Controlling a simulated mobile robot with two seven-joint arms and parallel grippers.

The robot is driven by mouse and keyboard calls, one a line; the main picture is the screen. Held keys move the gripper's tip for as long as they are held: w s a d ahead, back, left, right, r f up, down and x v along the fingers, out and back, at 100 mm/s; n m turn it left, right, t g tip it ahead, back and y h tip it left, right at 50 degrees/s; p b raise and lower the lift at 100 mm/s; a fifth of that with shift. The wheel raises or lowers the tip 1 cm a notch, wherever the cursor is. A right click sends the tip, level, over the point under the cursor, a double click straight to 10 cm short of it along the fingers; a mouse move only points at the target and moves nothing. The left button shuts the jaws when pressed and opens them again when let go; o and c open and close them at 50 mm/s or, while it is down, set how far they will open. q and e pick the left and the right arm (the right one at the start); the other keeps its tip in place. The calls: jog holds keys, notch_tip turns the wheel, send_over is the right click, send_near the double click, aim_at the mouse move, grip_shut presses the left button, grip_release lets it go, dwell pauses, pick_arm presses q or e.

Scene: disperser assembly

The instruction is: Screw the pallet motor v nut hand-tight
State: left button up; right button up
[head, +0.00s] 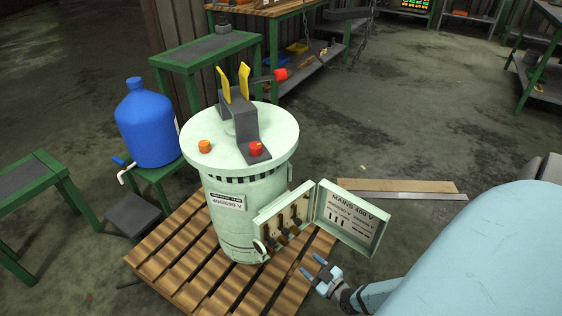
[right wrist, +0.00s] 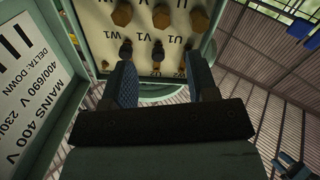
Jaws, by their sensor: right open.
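The pale green motor (head: 247,190) stands upright on the wooden pallet (head: 178,262), and its terminal box (head: 284,222) is open at the front. In the right wrist view, a pale terminal panel (right wrist: 178,38) carries brown hex nuts above the labels W1, V1 and U1. The middle nut (right wrist: 161,16) sits above V1, with a dark lower terminal (right wrist: 158,51) below that label. My right gripper (head: 313,266) is open and empty, in front of and below the box. Its blue fingers (right wrist: 160,66) point at the panel, apart from the middle nut.
The box door (head: 350,216) is swung open to the right, and its labelled face stands close left of my right gripper in the wrist view (right wrist: 30,85). A blue jug (head: 146,124) on a green stand is at left. Boards lie on the floor behind.

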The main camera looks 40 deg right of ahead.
aim_at(286, 244)
jog(key=w+b, duration=0.3)
jog(key=w, duration=0.9)
jog(key=shift+w+a+b, duration=0.15)
jog(key=shift+b, duration=0.15)
pick_arm(q)
jog(key=f, duration=0.1)
jog(key=f+g, duration=0.1)
jog(key=f, duration=0.1)
jog(key=f+g, duration=0.1)
jog(key=f, duration=0.1)
jog(key=shift+w+d+f, duration=0.15)
jog(key=shift+d+f, duration=0.1)
jog(key=shift+d, duration=0.05)
pick_arm(e)
jog(key=c, duration=0.9)
